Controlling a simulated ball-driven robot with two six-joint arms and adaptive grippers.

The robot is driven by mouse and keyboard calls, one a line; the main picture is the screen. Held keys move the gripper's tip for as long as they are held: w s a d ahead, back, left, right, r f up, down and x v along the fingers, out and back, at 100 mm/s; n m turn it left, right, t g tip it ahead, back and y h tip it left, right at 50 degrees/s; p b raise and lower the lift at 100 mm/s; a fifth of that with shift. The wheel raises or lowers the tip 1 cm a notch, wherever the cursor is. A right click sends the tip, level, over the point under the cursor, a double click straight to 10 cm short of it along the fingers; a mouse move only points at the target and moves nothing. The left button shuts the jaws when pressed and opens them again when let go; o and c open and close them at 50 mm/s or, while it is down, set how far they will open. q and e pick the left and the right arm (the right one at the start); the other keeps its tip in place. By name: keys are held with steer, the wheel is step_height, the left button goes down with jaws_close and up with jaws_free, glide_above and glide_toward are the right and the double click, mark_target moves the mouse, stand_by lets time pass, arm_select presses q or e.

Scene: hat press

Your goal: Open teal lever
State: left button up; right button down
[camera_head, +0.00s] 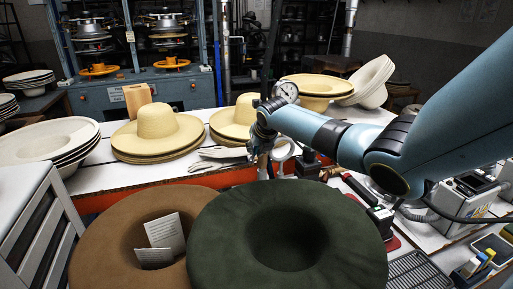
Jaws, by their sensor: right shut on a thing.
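My right arm comes in from the right, and its gripper (262,148) is at the middle of the view, by the back edge of the front work area. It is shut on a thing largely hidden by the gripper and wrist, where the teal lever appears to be. A round dial gauge (286,91) stands just right of the bar. My left gripper is not in view.
A dark green hat (350,240) and a brown hat (95,245) with paper cards fill the front. Straw hats (157,124) stand on the white table (95,180) behind. A black mesh tray (418,272) and small devices (465,190) crowd the right. Presses (130,85) stand at the back.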

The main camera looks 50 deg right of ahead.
steer(key=c, duration=1.4)
jaws_free()
steer(key=shift+w, duration=0.1)
steer(key=v, duration=0.8)
